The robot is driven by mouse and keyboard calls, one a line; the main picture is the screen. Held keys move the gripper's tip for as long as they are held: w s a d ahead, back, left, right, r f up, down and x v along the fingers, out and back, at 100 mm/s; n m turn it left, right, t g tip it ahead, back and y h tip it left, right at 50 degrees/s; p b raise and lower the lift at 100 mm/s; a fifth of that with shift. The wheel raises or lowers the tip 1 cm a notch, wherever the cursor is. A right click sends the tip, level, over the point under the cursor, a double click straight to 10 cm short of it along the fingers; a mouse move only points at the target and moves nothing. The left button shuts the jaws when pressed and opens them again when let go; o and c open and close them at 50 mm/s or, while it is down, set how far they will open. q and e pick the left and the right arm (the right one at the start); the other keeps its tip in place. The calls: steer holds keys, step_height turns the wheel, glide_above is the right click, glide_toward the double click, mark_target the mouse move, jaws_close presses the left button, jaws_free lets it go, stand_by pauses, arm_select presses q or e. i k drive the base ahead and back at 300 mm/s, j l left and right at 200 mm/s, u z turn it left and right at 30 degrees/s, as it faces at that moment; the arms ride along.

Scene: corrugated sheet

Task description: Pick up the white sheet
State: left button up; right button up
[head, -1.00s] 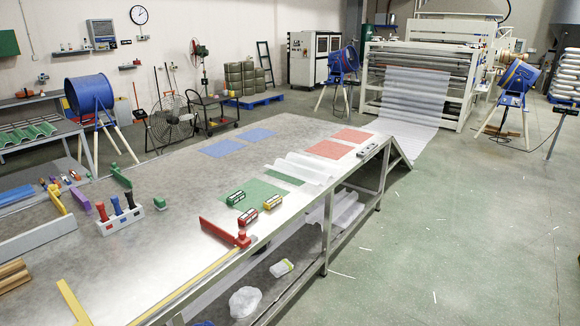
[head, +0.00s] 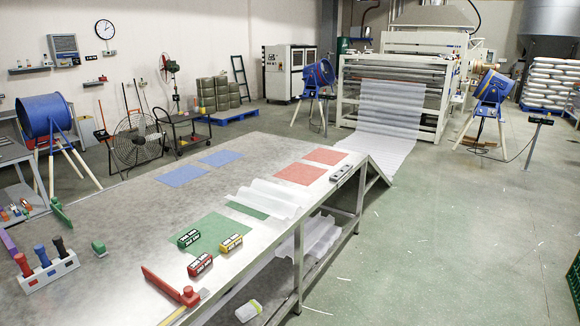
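A white corrugated sheet (head: 268,197) lies on the metal table, partly over a green patch and reaching to the table's right edge. A longer white sheet (head: 385,115) hangs from the machine at the back and runs down toward the table's far end. More white sheet material (head: 312,240) lies on the shelf under the table. Neither of my grippers shows in the head view.
The metal table (head: 150,215) holds green, blue and red patches, small red, green and yellow blocks (head: 231,243), a red-ended bar (head: 172,286) and a tool holder (head: 48,273). Blue drum fans (head: 490,88) stand near the machine (head: 410,70). The green floor on the right is open.

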mark_target(280, 202)
steer(key=i+l+z, duration=0.25)
steer(key=i+z, duration=0.2)
steer(key=i, duration=0.2)
steer(key=i+z, duration=0.45)
steer(key=i, duration=0.25)
steer(key=i+u, duration=0.2)
steer(key=i, duration=0.3)
steer(key=i+l+u, duration=0.2)
steer(key=i, duration=0.25)
steer(key=i+l+u, duration=0.2)
steer(key=i, duration=0.25)
